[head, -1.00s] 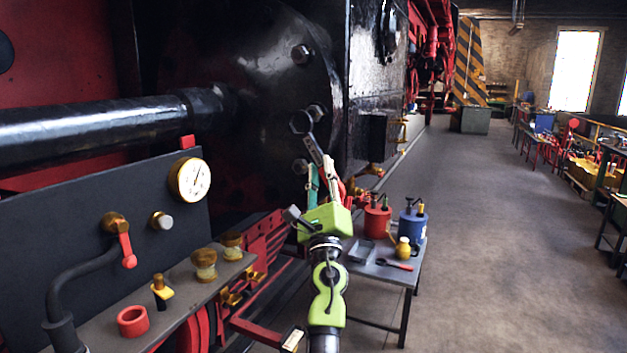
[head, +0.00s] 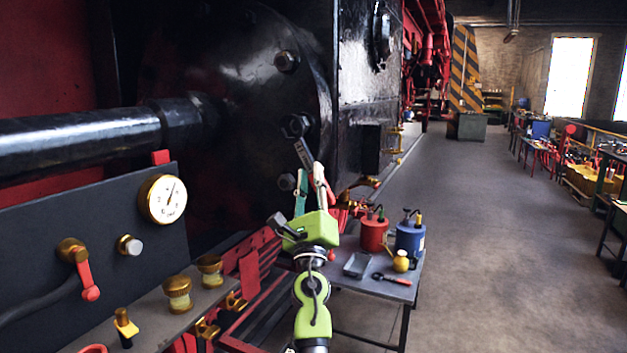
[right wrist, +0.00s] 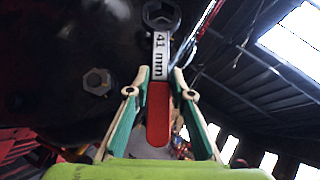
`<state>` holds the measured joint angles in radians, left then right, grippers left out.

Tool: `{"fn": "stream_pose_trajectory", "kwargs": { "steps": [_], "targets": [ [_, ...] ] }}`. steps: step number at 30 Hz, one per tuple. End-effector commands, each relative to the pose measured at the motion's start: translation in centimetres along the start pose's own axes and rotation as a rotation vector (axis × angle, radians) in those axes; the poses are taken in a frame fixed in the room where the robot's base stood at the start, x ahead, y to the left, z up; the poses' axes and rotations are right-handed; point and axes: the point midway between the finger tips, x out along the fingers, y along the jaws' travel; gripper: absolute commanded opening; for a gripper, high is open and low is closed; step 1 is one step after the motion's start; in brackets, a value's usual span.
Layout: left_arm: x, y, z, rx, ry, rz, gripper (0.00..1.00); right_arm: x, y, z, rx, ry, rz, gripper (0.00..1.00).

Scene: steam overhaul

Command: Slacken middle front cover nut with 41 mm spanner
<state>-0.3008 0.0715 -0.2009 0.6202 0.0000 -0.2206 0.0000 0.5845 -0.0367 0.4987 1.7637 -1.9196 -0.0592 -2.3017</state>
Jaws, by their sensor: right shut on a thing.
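The spanner (head: 304,153) is marked 41 mm and has a red handle (right wrist: 158,113) in the right wrist view. My right gripper (head: 310,189), green with pale fingers, is shut on the handle. The spanner points up, its head at the middle front cover nut (head: 297,125) on the black round cover (head: 240,85). In the right wrist view the head appears around the nut (right wrist: 161,14); how fully it is seated cannot be told. Another nut (head: 287,61) is above, and a lower one (head: 287,182) lies just left of the gripper. My left gripper is not in view.
A small table (head: 400,290) with a red can (head: 373,235), a blue can (head: 410,240) and a tray (head: 357,265) stands right of my gripper. A panel with a gauge (head: 163,199) and brass fittings is at left.

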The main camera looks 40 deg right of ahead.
Motion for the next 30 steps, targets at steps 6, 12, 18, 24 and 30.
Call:
{"fn": "stream_pose_trajectory", "kwargs": {
  "steps": [6, 12, 18, 24, 30],
  "targets": [
    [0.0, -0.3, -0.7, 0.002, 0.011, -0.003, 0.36, 0.2, -0.2, 0.0, 0.0, -0.002, -0.003, 0.0],
    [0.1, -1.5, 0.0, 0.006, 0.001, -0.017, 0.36, 0.4, -0.2, -0.2, 0.001, -0.002, -0.003, 0.0],
    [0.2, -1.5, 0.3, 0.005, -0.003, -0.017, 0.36, 0.8, -0.2, -0.6, 0.001, -0.002, -0.003, 0.0],
    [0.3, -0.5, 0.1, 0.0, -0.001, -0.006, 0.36, 1.2, -0.2, -1.0, 0.001, -0.003, -0.003, 0.0],
    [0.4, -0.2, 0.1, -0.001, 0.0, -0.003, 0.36, 1.4, -0.2, -1.3, 0.001, -0.002, -0.002, 0.0]
  ]
}}
